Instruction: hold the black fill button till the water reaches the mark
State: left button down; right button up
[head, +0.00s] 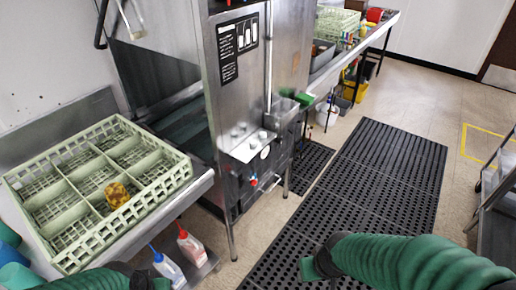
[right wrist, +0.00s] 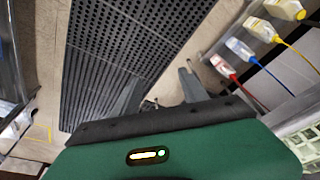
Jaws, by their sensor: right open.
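The steel dish machine (head: 235,95) stands in the middle of the head view. A small sloping panel (head: 247,146) on its front carries pale knobs and a round dial. No water level or mark can be made out. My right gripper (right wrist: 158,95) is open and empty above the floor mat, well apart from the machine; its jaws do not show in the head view. Part of my left arm's end shows at the bottom left, its jaws hidden.
A green dish rack (head: 186,169) holding a yellow-brown item (head: 117,194) sits on the left counter. Bottles (head: 189,244) stand below it. A cart (head: 496,190) stands at the right edge.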

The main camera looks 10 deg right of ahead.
grip_shut()
dwell(0.4)
dwell(1.4)
